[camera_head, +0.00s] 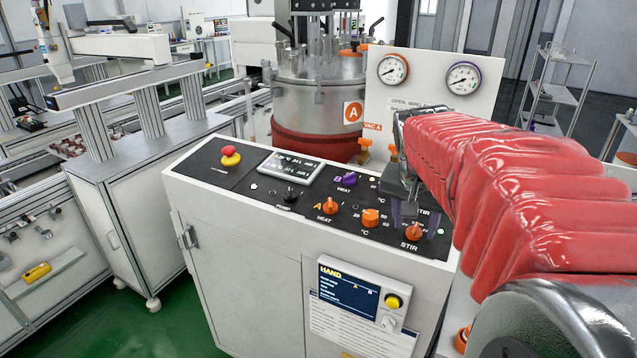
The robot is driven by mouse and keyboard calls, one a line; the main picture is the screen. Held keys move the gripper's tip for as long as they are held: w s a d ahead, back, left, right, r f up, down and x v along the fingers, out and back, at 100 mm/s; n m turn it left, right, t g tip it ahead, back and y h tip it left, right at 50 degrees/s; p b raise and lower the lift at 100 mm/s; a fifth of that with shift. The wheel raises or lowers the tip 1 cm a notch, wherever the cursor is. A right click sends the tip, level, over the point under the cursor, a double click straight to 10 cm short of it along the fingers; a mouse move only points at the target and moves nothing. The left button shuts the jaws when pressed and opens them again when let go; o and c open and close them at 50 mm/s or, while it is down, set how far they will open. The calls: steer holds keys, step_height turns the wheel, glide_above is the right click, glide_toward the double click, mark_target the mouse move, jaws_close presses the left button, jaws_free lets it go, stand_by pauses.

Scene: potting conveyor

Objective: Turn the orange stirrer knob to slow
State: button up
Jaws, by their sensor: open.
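The orange stirrer knob (413,232) stands on the black control panel (232,182), at the front right, above a STIR label. Its pointer setting is too small to read. My gripper (404,216) is open and empty, hanging just above and slightly left of this knob in the picture. I cannot tell whether a fingertip touches it. The gripper and arm hide part of the panel's right side, including what belongs to the second STIR label.
An orange HEAT knob (330,206), an orange °C knob (370,217) and a purple HEAT knob (345,180) stand close by. A red emergency button (230,155) is at left. Two gauges (393,69) and a steel vessel (318,95) rise behind. A HAND pendant (350,287) hangs in front.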

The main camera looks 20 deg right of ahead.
steer(key=shift+f, duration=0.15)
steer(key=c, duration=1.1)
